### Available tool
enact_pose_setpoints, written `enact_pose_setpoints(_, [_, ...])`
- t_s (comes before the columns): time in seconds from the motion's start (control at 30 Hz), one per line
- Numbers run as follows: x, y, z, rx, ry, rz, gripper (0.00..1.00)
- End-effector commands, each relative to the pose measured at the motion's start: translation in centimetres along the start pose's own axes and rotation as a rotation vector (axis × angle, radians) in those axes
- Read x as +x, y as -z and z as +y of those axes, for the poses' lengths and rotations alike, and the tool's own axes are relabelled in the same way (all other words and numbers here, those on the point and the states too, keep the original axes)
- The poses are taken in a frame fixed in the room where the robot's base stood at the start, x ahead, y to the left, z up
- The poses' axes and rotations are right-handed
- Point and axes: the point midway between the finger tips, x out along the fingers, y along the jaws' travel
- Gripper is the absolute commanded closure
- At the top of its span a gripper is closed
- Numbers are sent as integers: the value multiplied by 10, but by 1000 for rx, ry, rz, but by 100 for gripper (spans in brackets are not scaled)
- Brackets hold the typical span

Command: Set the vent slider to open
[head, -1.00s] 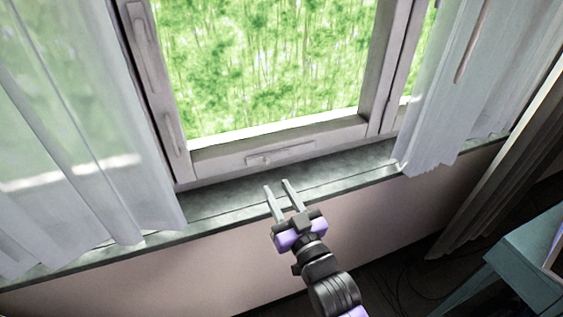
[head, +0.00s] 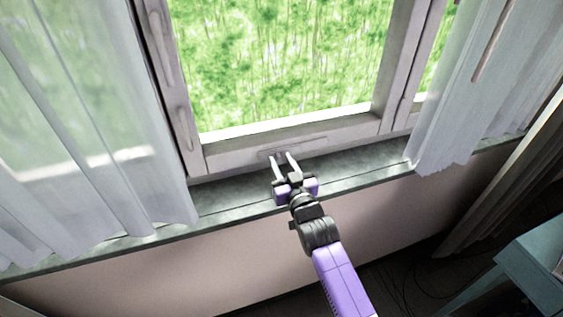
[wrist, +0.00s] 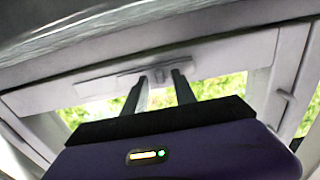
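The vent slider is a pale narrow plate (head: 308,143) on the bottom rail of the window frame. In the wrist view the same plate (wrist: 100,82) runs across the rail, with a small raised knob (wrist: 157,78) right of its middle. My gripper (head: 281,156) is at the left part of the plate in the head view, its fingers pointing at the rail. The wrist view shows my gripper (wrist: 160,76) open, with the knob between or just beyond the fingertips. I cannot tell whether a finger touches it. In the head view the fingers hide the knob.
A grey sill (head: 345,163) runs below the window. Sheer curtains hang at the left (head: 85,130) and right (head: 470,90), clear of my gripper. A teal table (head: 530,265) stands at the lower right.

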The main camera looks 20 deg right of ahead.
Motion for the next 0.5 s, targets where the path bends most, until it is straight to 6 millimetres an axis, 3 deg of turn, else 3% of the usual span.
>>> enact_pose_setpoints(0.33, [4, 0, 0, 0, 0, 0, 69])
enact_pose_setpoints(0.5, [3, 0, 0, 0, 0, 0, 100])
